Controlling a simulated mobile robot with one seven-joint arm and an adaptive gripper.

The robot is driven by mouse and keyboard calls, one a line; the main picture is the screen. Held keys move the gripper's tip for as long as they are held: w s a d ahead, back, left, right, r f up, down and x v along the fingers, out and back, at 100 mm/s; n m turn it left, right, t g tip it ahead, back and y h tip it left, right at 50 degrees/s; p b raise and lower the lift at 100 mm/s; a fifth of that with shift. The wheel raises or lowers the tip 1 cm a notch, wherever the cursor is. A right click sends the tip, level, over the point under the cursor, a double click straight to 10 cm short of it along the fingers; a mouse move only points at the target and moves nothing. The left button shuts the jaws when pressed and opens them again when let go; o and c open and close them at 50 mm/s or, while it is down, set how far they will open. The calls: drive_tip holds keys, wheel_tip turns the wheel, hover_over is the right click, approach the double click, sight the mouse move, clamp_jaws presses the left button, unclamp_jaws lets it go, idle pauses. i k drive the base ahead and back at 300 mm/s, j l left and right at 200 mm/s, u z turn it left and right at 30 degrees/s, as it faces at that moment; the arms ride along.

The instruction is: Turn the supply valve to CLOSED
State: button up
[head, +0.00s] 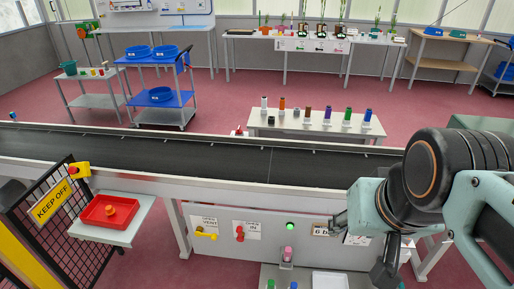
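A pale panel (265,218) under the conveyor carries two valves with small signs above them. The yellow-handled valve (206,234) is at the left, its handle lying roughly sideways. The red-handled valve (239,234) is to its right, its handle roughly upright. The sign wording is too small to read surely, so I cannot tell which is the supply valve. A green light (290,225) glows right of them, and a "6 b..." display (321,230) is partly covered by my arm. My gripper (359,250) is right of both valves, apart from them, fingers spread and empty.
The conveyor (200,150) runs across above the panel. A low bench (331,281) with a pink-topped item (287,253) stands below. At left are a red tray (108,211) on a side shelf and a "KEEP OFF" mesh guard (53,203). Space before the valves looks clear.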

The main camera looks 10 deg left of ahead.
sight(239, 230)
drive_tip(key=u, duration=0.7)
drive_tip(key=i+j+z, duration=0.1)
drive_tip(key=j+z, duration=0.15)
drive_tip(key=j, duration=0.35)
